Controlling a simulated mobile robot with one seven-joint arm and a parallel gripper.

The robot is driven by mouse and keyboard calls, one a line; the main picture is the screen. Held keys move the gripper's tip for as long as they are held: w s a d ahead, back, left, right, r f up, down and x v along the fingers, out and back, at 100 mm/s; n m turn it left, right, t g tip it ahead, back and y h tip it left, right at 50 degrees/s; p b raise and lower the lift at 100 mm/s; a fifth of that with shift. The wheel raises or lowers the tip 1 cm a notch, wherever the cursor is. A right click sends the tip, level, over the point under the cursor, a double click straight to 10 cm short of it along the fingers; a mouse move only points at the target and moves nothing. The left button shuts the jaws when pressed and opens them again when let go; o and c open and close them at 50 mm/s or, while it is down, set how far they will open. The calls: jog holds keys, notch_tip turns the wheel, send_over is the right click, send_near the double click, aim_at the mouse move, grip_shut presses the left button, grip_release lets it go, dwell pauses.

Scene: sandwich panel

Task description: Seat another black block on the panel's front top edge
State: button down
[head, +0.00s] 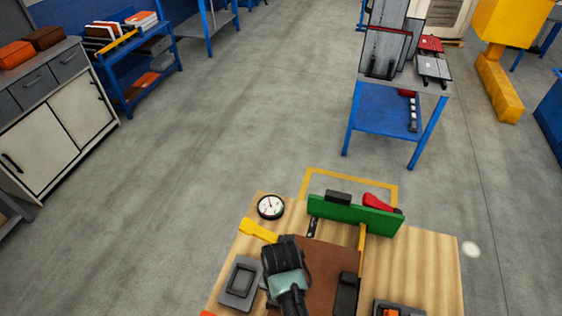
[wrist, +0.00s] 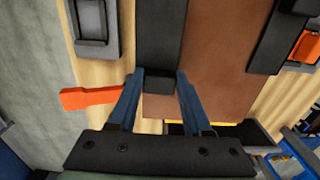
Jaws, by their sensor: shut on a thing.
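The green panel (head: 350,212) stands upright at the far end of the brown mat (head: 332,262) on the wooden table. A black block (head: 338,197) sits at its top edge, left of a red piece (head: 380,203). My gripper (wrist: 161,76) is shut on a long black block (wrist: 160,40); the blue fingers are on either side of its near end. In the head view my gripper (head: 280,258) is over the mat's left side and its block is hidden. Another black block (head: 346,293) lies along the mat's right side. I cannot tell whether the held block is lifted.
A gauge (head: 270,206) and a yellow piece (head: 258,230) lie on the left of the table. A grey tray (head: 240,283) is left of my gripper, and a dark tray with an orange item (head: 390,312) is at front right.

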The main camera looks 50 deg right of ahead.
jog(key=shift+f, duration=0.4)
jog(key=shift+c, duration=1.3)
grip_release()
notch_tip(320, 180, up, 13)
jog(key=shift+p, duration=0.4)
